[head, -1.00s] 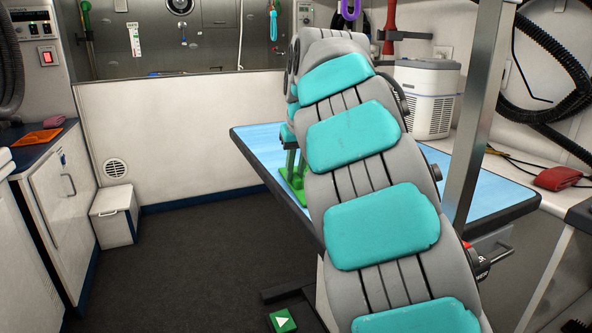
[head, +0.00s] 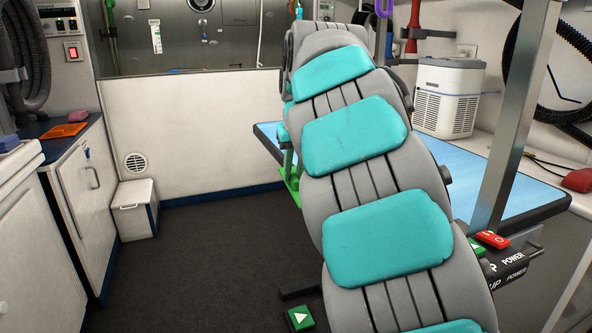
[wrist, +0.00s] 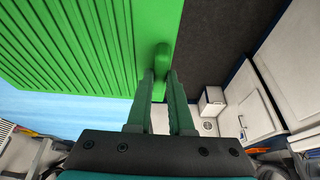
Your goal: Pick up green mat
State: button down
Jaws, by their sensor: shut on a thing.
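The green mat (wrist: 75,45) is ribbed with a smooth border and fills the upper left of the wrist view. My gripper (wrist: 160,85) is shut on the edge of the mat, at a rounded tab on its right border. In the head view only a small strip of the green mat (head: 291,183) shows beside my arm. My arm hides the rest of it and my gripper there. The blue table top (head: 520,190) lies behind my arm, and it also shows below the mat in the wrist view (wrist: 50,104).
A white dryer box (head: 446,98) and a metal post (head: 514,125) stand at the right. A power control box (head: 500,262) sits by the table's near edge. White cabinets (head: 85,190) and a small white bin (head: 134,209) are at the left.

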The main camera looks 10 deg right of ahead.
jog(key=c, duration=0.7)
grip_release()
jog(key=shift+c, duration=0.2)
jog(key=shift+r, duration=0.1)
jog(key=v, duration=0.7)
jog(key=shift+r, duration=0.3)
jog(key=shift+s, duration=0.15)
